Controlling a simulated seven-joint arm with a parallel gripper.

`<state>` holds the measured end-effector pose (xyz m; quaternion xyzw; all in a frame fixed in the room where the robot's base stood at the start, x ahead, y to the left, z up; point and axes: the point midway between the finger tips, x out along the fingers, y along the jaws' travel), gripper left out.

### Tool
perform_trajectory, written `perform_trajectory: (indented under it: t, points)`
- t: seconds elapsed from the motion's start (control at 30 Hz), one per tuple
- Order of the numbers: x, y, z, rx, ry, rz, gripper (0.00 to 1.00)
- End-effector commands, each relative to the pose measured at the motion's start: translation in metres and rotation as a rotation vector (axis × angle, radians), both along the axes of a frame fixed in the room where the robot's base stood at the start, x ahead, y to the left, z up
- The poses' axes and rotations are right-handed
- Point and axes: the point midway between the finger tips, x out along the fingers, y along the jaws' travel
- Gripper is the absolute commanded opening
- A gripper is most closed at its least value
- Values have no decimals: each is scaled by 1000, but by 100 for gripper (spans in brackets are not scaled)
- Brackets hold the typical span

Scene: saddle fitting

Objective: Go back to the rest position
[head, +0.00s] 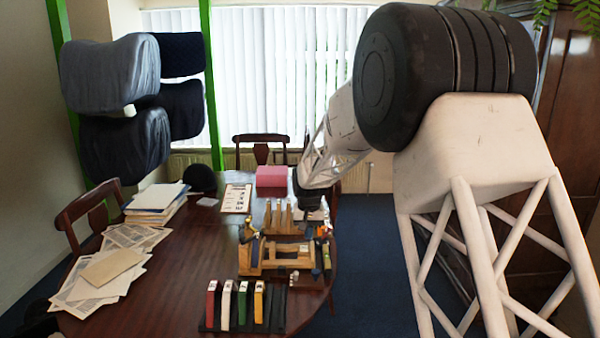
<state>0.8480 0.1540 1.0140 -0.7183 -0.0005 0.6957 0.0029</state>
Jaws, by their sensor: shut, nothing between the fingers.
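My arm reaches in from the right, and its dark end with my gripper (311,207) points down over the right side of the table. The gripper is small in the head view and its fingers are hard to make out; it is shut and holds nothing. Just below and in front of it stands a wooden fixture (272,262) with uprights at both ends. The exact gap between gripper and fixture cannot be told.
The round dark table (190,262) carries a black rack with coloured upright pieces (241,305), wooden pegs (280,218), a pink block (271,177), a clipboard (236,198) and papers (112,268). Chairs (90,215) stand around it. Saddle-like forms (110,75) hang at left.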

Motion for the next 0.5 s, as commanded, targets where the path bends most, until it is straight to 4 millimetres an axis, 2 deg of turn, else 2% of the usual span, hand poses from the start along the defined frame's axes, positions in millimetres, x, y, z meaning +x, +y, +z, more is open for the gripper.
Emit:
perform_trajectory:
  t: [0.1, 0.5]
  points:
    - [-25, -14, 24, 1, -12, -1, 0]
    - [-113, -55, 88, 4, -49, -4, 0]
